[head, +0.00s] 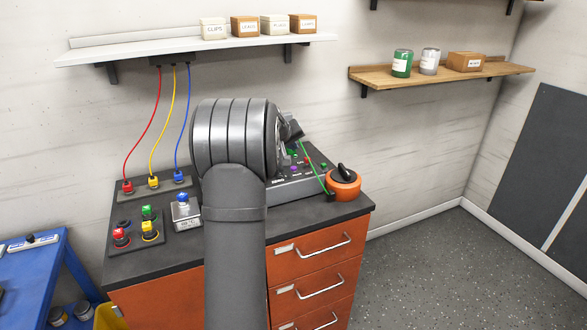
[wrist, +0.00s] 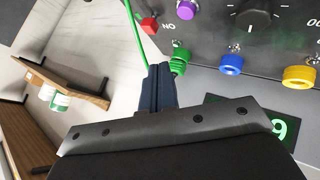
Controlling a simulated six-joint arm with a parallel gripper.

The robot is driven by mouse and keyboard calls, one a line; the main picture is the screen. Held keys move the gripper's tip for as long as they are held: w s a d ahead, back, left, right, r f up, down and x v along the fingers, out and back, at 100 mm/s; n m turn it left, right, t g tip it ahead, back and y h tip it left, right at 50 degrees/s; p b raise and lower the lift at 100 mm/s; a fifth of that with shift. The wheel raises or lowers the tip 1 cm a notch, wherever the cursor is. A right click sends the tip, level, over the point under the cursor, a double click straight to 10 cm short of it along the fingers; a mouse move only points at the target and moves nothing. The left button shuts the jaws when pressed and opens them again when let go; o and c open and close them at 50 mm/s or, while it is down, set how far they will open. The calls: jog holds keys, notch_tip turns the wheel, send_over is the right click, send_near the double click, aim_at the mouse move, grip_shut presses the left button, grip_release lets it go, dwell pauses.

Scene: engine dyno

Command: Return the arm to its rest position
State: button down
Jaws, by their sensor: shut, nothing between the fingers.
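My gripper (wrist: 161,82) shows in the wrist view with its two dark fingers closed together and nothing between them. The fingertips are close to a green connector (wrist: 178,64) on the grey control panel (wrist: 222,82); I cannot tell whether they touch it. A green cable (wrist: 134,33) runs up past the fingers. In the head view my arm stands in front of the workbench (head: 330,210) and hides part of it. The gripper itself is mostly hidden there behind the arm, by the panel with the green cable (head: 313,166).
An orange round unit with a black knob (head: 343,183) stands at the bench's right corner. Plugs (head: 146,216) and a small box with a blue top (head: 185,212) are on the left. Shelves (head: 190,47) (head: 440,76) hang above. The floor at right (head: 440,265) is clear.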

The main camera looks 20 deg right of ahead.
jog(key=shift+f, duration=0.55)
notch_tip(320, 180, up, 5)
jog(key=shift+f, duration=0.1)
